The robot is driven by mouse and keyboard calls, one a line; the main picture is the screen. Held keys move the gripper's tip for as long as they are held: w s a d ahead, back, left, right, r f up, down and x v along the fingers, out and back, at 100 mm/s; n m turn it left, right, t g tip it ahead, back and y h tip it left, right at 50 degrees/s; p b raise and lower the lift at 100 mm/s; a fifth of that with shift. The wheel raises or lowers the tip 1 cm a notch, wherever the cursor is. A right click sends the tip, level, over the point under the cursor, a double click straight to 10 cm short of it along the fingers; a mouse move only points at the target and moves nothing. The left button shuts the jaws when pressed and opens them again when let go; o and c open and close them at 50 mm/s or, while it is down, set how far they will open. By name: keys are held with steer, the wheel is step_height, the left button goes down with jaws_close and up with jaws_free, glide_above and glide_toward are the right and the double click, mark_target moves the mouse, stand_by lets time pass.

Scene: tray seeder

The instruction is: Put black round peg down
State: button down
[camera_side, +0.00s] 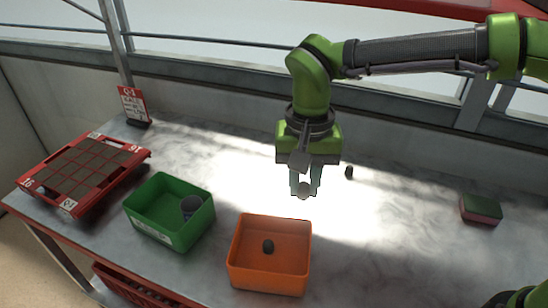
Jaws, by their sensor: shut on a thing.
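My gripper (305,183) hangs over the middle of the table, behind the orange bin, with its fingers pointing down. It is shut on a small round peg (304,191), whose end shows between the fingertips. The peg looks grey in the bright glare, and most of it is hidden by the fingers. I cannot tell exactly how high it is above the table. A small black piece (349,172) stands on the table to the right of my gripper.
A green bin (146,225) holding a grey cylinder (191,206) stands left of the orange bin. A red tray (67,205) with brown cells is at far left. A green-topped block (481,209) lies at right. A sign (133,105) stands behind.

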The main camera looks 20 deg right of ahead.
steer(key=s+a, duration=0.2)
steer(key=a, duration=0.4)
glide_above(275, 265)
step_height(275, 265, down, 12)
steer(key=shift+r, duration=0.25)
steer(key=shift+f, duration=2)
steer(key=c, duration=1)
jaws_free()
steer(key=shift+f, duration=0.1)
